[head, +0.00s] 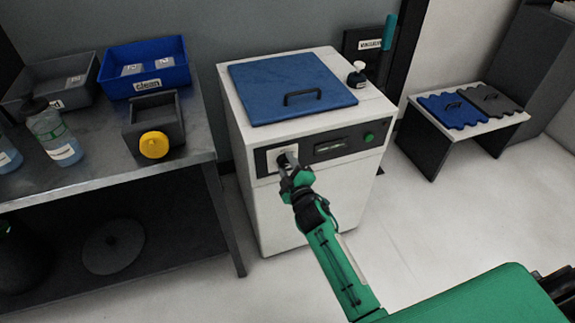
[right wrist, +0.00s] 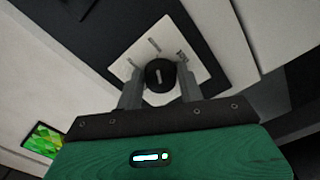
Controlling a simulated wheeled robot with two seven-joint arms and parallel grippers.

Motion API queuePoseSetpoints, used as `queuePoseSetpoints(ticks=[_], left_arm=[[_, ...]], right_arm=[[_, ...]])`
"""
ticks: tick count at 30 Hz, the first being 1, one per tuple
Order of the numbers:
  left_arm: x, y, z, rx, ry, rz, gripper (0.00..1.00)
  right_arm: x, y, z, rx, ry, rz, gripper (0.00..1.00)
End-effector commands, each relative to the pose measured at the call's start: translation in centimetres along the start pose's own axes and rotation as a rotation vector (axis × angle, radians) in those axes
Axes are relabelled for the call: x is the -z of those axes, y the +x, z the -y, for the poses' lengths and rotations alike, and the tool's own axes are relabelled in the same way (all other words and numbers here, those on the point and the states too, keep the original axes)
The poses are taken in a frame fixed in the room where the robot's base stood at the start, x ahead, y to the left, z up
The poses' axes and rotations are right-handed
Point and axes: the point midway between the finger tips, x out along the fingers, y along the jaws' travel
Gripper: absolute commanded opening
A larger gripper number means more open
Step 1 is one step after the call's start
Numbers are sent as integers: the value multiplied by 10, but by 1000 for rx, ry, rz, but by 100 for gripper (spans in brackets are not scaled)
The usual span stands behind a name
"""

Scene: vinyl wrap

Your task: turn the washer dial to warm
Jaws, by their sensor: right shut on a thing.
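The washer (head: 250,203) is a white box with a blue lid (head: 287,86) and a dark front panel. The dial (right wrist: 160,75) is a black round knob with a pale mark, on a white plate (right wrist: 192,50) with small labels too blurred to read. My right gripper (head: 287,167) reaches the panel's left part and hides most of the dial in the head view. In the right wrist view its two fingers (right wrist: 160,82) stand on either side of the dial, shut on it. The dial's pale mark points roughly along the gripper's axis. My left gripper is not in view.
A green button (head: 369,137) and a dark display (head: 330,147) sit right of the dial. A small dark bottle (head: 356,76) stands on the washer top. A metal table (head: 190,125) with bins stands left. A low bench (head: 425,131) stands right. The floor in front is clear.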

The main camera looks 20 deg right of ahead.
Motion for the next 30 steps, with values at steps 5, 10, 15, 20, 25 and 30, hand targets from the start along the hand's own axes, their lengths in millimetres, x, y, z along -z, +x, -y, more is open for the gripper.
queuePoseSetpoints(ticks=[5, 10, 15, 20, 25, 30], left_arm=[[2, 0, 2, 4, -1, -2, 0], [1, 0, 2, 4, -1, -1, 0], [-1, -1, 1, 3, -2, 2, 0], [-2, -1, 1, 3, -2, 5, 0], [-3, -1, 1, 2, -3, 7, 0], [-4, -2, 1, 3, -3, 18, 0]], right_arm=[[-1, 0, 1, 2, 9, 2, 15], [-1, 0, 1, 2, 9, 1, 15], [-1, 0, 1, 2, 8, 1, 51], [0, 0, 1, 1, 8, 1, 58], [0, -1, 0, 1, 7, 0, 58], [0, -14, 1, 2, 8, 1, 58]])
